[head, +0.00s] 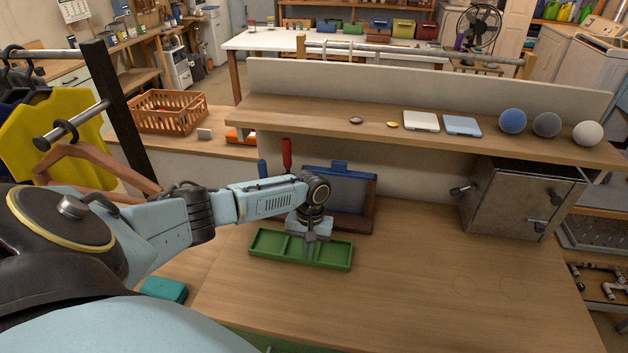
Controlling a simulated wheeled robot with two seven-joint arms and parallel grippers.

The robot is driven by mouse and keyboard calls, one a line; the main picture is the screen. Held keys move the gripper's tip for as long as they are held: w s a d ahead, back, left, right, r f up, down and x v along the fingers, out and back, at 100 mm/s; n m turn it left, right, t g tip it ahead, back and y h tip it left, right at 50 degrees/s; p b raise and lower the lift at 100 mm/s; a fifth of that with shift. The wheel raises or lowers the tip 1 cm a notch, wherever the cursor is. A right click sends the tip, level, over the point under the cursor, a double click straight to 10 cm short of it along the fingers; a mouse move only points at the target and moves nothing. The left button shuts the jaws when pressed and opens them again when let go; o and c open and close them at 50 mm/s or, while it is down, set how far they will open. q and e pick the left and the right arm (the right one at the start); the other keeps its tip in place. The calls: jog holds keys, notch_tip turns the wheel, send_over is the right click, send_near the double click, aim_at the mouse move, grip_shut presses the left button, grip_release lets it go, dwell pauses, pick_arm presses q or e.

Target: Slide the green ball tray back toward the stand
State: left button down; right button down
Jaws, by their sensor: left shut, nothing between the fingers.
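The green ball tray (335,255) lies flat on the wooden workbench, left of the middle. It is long and shallow, with dividers making compartments, and I see no balls in it. My left gripper (309,252) points down at the tray, its shut fingers reaching into or just over the middle part. Whether the fingertips touch a wall cannot be told. The stand (352,190), with a dark panel in a brown frame and a blue clip, is right behind the tray, partly hidden by my left arm. My right gripper is not in view.
A grey metal box (515,198) with handles stands at the right of the bench. The shelf above holds blue (512,121), grey (547,125) and white balls (587,133). A red-handled tool (287,154) stands behind my left arm. The bench's front right is clear.

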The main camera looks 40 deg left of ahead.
pick_arm(q)
jog(key=w+a+b, duration=0.1)
jog(key=w+b, duration=0.1)
jog(key=w+a+b, duration=0.2)
jog(key=w, duration=0.1)
jog(key=w+a+b, duration=0.1)
jog(key=w, duration=0.1)
jog(key=shift+w+a+f+b, duration=0.1)
jog(key=shift+w+a+b, duration=0.15)
jog(key=shift+w+b, duration=0.15)
jog(key=shift+w+a+b, duration=0.4)
jog(key=shift+w+b, duration=0.25)
jog(key=shift+b, duration=0.3)
jog(key=shift+w+a+b, duration=0.4)
jog(key=shift+w+b, duration=0.15)
jog(key=shift+b, duration=0.4)
jog(key=shift+s+r, duration=0.1)
jog(key=shift+r, duration=0.1)
